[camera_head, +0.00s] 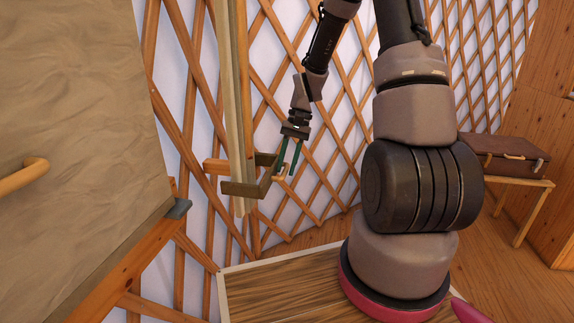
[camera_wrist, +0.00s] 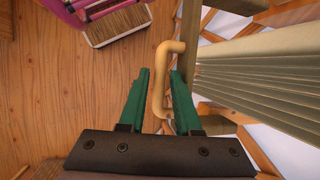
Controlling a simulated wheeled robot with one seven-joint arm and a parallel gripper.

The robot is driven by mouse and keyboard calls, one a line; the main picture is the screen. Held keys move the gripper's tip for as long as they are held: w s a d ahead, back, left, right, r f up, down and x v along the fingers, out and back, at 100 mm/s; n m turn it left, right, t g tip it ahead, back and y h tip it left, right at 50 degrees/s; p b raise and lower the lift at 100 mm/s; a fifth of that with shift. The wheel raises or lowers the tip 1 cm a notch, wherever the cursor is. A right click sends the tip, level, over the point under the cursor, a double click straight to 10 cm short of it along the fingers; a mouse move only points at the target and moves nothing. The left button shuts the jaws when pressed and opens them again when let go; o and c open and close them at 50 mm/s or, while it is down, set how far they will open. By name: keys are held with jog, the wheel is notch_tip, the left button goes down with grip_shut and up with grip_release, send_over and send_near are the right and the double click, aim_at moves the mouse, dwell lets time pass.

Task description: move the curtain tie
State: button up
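The curtain tie (camera_head: 243,188) is a brown, angular band at the lower part of a narrow beige pleated curtain (camera_head: 236,90). A light wooden C-shaped handle (camera_wrist: 158,88) sits on its side toward my gripper. In the wrist view the tie (camera_wrist: 189,45) is a dark bar to the right of the handle, beside the curtain (camera_wrist: 260,80). My gripper (camera_head: 286,173) points down with its green fingers at the handle. In the wrist view the gripper (camera_wrist: 161,74) is open, one finger on each side of the handle, with gaps showing.
A wooden lattice wall (camera_head: 340,150) stands behind the curtain. A large beige panel (camera_head: 80,110) with a wooden handle (camera_head: 22,176) and a wooden frame fills the left. A brown case (camera_head: 505,157) lies on a small table (camera_head: 530,183) at the right. Open wooden floor (camera_wrist: 70,90) shows below.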

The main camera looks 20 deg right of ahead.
grip_shut()
dwell(1.4)
